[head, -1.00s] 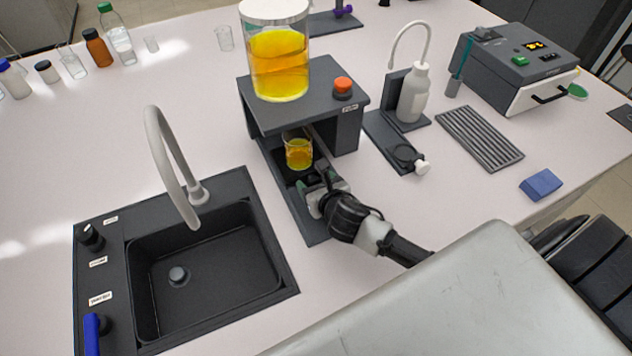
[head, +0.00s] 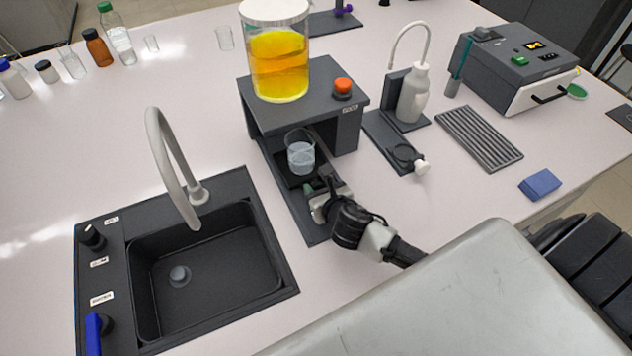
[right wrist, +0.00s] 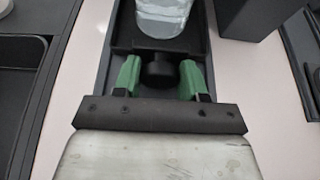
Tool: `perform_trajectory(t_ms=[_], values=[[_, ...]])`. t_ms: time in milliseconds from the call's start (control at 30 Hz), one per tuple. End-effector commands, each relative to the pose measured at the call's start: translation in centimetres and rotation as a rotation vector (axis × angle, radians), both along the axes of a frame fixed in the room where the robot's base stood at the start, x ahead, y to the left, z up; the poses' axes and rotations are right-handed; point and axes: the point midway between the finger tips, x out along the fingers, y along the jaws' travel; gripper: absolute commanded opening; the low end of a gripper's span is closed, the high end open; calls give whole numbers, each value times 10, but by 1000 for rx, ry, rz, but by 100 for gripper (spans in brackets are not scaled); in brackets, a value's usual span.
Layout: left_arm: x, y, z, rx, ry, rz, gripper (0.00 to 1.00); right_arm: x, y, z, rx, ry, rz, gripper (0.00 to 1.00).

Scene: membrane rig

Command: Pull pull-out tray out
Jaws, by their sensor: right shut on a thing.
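The pull-out tray (head: 284,174) is dark and sits on a dark base rail under the rig's top plate. A glass beaker (head: 301,158) stands upright on the tray; its contents look pale and clear. In the right wrist view the tray (right wrist: 122,38) has a round black knob (right wrist: 158,70) on its front. My right gripper (head: 314,194) is at the tray's front, and its green fingers (right wrist: 159,78) are shut on the knob, one on each side. The beaker's base (right wrist: 163,18) stands just behind the knob. My left gripper is not in view.
A large jar of yellow liquid (head: 279,62) stands on the rig's top plate beside an orange button (head: 342,86). A sink (head: 205,260) with a tall faucet (head: 170,160) is to the left. A wash bottle (head: 413,95) stands to the right. Base rail (head: 312,228) is clear in front.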

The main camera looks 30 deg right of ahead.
Motion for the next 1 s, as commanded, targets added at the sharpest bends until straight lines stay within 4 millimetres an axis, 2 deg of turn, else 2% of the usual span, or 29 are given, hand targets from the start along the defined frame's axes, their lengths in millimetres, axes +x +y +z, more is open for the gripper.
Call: perform_trajectory(t_ms=[200,400,600,800,1000], values=[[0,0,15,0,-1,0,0,-46,3,1,-1,8,3,0],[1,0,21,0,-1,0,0,-90,6,-1,0,8,2,0],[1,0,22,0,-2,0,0,-123,8,-1,1,5,2,0],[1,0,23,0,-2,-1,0,-141,8,0,1,3,1,0],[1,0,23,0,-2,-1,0,-145,9,0,1,2,1,0]])
